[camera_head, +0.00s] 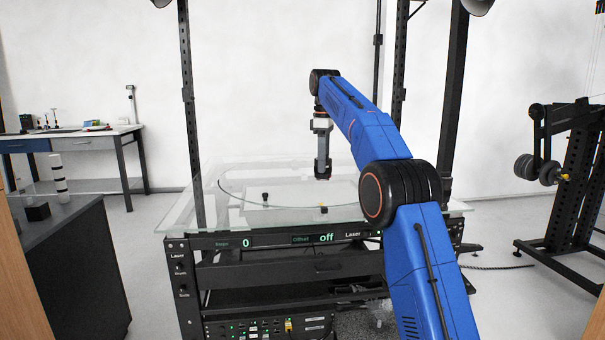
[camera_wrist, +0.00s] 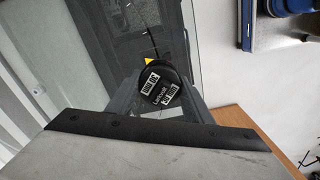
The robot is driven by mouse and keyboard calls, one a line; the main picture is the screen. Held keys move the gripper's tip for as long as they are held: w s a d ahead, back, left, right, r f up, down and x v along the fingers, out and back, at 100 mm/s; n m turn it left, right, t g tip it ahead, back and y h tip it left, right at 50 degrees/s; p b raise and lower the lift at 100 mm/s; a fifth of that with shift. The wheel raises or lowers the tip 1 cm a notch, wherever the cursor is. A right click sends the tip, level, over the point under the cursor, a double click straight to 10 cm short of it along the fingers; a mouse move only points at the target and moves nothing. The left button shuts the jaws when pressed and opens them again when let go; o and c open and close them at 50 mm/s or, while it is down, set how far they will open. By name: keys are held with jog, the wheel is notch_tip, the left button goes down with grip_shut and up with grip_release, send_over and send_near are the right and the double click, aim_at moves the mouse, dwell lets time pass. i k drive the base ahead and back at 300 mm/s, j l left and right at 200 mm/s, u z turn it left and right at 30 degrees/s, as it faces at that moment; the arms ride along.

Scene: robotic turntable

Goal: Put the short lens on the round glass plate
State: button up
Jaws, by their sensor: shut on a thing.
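My gripper (camera_head: 322,176) hangs pointing down above the glass-topped turntable in the head view. In the wrist view, its fingers (camera_wrist: 158,92) are shut on a short, round black lens (camera_wrist: 158,88) with white labels and a small yellow triangle mark. In the head view the lens is only a small dark shape at the fingertips, hard to make out. The round glass plate (camera_head: 243,183) is a dark-edged circle on the clear glass top. The gripper is over its right rear part, and I cannot tell how large the gap is.
Dark upright posts (camera_head: 188,95) frame the turntable. A dark counter (camera_head: 75,240) at left bears a black-and-white cylinder (camera_head: 59,178) and a black block (camera_head: 38,211).

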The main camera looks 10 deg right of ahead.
aim_at(304, 175)
jog(key=i, duration=1.4)
